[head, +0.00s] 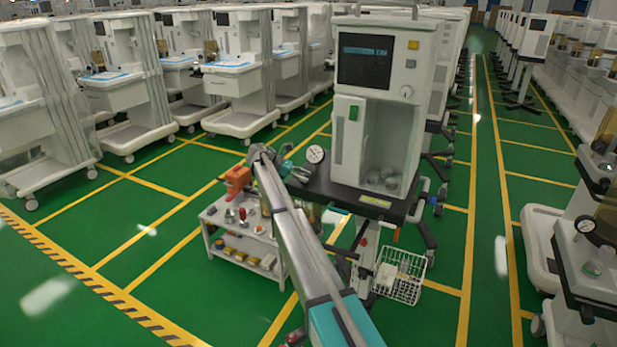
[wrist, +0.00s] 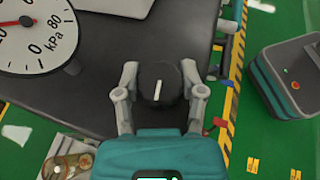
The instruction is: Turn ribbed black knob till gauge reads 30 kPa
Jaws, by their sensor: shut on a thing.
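The ribbed black knob (wrist: 152,96) is in the middle of the wrist view, with a white line on top that points nearly straight up in the picture. My gripper (wrist: 159,78) has one grey finger on each side of the knob and is shut on it. The white round gauge (wrist: 30,36) is at the upper left of the wrist view, marked kPa, with 0 and 80 visible. The gauge also shows in the head view (head: 315,154), too small to read.
The knob is at the edge of a dark cart top (head: 345,196) below a white machine (head: 385,105). A low shelf cart (head: 243,246) with tools stands left of my arm. A white wire basket (head: 400,276) is at the right. A teal-grey bin (wrist: 285,75) is on the green floor.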

